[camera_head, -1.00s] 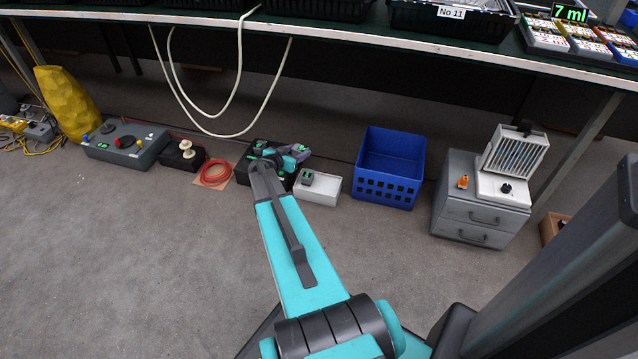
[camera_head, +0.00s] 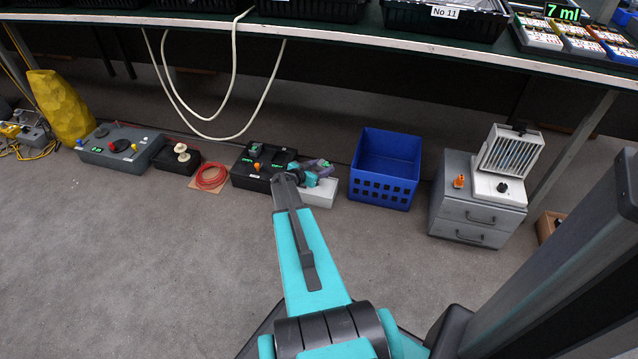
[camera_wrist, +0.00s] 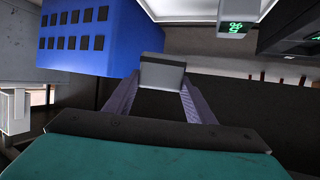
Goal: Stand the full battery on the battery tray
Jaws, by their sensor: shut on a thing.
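My gripper (camera_head: 326,169) is above the white battery tray (camera_head: 322,196) in the head view. In the wrist view, its purple fingers are shut on a grey battery (camera_wrist: 162,73); I cannot read its charge from here. The tray's pale edge (camera_wrist: 185,11) shows at the top of the wrist view, beyond the held battery. Another battery (camera_wrist: 236,29) with a lit green display stands there on the tray. In the head view, my gripper hides much of the tray top.
A black charger box (camera_head: 246,180) is just left of the tray, with a green display and an orange part on top. A blue crate (camera_head: 383,190) stands close on the right. A grey drawer unit (camera_head: 470,216) is farther right. The floor in front is clear.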

